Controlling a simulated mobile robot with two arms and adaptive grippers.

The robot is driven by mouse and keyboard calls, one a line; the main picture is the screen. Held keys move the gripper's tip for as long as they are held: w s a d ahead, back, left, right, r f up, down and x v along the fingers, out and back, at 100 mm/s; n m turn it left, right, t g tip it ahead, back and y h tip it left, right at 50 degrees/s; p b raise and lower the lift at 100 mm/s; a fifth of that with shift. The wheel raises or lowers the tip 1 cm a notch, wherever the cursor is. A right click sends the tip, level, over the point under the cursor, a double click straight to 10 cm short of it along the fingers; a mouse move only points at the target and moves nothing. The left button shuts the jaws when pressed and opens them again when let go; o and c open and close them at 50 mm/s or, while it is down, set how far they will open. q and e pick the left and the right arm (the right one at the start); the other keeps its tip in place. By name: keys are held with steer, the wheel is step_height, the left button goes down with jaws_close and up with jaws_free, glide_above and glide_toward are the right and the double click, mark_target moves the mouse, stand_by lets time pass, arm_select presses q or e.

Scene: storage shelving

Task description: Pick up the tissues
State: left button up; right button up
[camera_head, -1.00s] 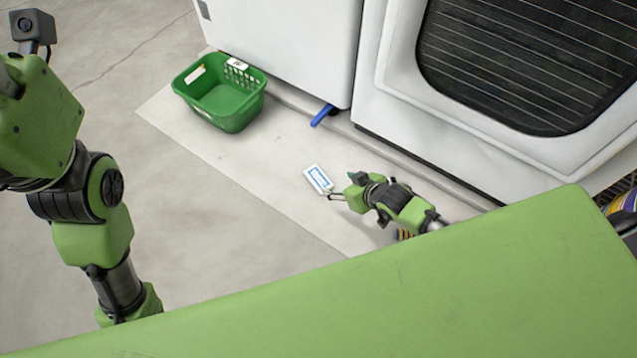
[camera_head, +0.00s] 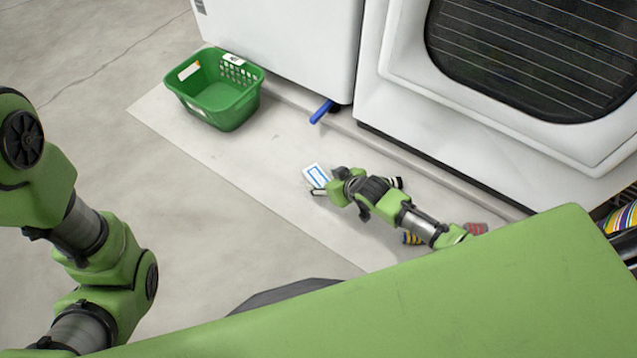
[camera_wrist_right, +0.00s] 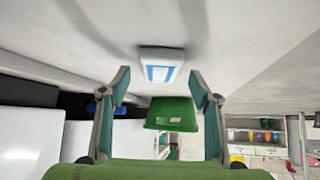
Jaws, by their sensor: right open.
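The tissues (camera_head: 315,175) are a small white pack with a blue-edged label, lying on the pale floor strip. My right gripper (camera_head: 322,189) is beside the pack in the head view and partly overlaps its lower edge. In the right wrist view, the tissues (camera_wrist_right: 162,57) appear ahead of and between the two spread fingers of my right gripper (camera_wrist_right: 158,80). The fingers are apart, with nothing held between them. I cannot tell whether a finger touches the pack. My left arm shows at the left of the head view, but its gripper is out of view.
A green basket (camera_head: 215,92) stands on the floor strip at the upper left. White appliances (camera_head: 440,125) line the back, with a blue lever (camera_head: 321,111) at floor level. The floor left of the pack is clear.

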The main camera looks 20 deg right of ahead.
steer(key=shift+b+x, duration=0.4)
steer(key=shift+x, duration=0.5)
steer(key=c, duration=0.9)
steer(key=shift+c, duration=0.2)
steer(key=shift+r, duration=0.15)
